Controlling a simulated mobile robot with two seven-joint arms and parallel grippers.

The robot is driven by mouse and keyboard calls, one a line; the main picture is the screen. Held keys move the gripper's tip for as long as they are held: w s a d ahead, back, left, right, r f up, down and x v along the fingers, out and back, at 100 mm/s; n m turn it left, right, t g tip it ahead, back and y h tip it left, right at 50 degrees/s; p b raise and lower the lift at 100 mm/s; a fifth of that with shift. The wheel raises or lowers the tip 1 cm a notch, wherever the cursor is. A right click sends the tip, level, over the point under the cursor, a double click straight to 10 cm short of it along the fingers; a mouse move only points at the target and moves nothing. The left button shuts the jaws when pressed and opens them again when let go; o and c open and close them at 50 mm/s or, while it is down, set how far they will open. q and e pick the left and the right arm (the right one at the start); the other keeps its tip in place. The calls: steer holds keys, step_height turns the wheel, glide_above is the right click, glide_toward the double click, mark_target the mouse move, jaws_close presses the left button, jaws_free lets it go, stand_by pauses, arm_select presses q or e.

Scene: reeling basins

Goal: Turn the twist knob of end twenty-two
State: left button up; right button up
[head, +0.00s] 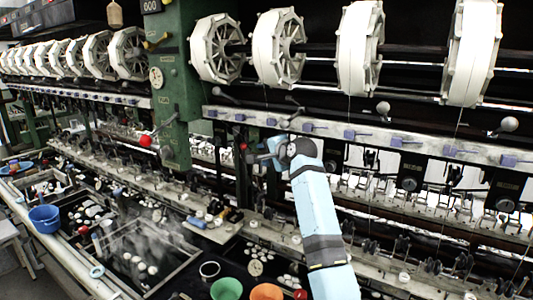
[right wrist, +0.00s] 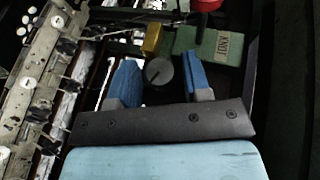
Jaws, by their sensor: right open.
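My right arm comes in from the bottom of the head view, and its gripper (head: 262,153) is at the rail beside the green column. In the right wrist view the gripper (right wrist: 157,80) is open, with its two blue fingers apart. A round dark grey knob (right wrist: 158,71) with a pale line on its face shows between the fingers, near their tips. I cannot tell whether either finger touches it. No number for end twenty-two is readable by it. In the head view the arm and gripper hide the knob. My left gripper is not in view.
A green plate marked KNOT (right wrist: 229,47), a yellow block (right wrist: 153,40) and a red part (right wrist: 207,4) lie beyond the fingers. The green column (head: 178,110) stands left of the gripper, with a red ball (head: 145,141) on it. White reels (head: 279,47) hang above; basins lie below.

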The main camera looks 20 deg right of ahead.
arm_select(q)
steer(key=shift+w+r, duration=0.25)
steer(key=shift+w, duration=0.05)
arm_select(e)
steer(key=c, duration=0.6)
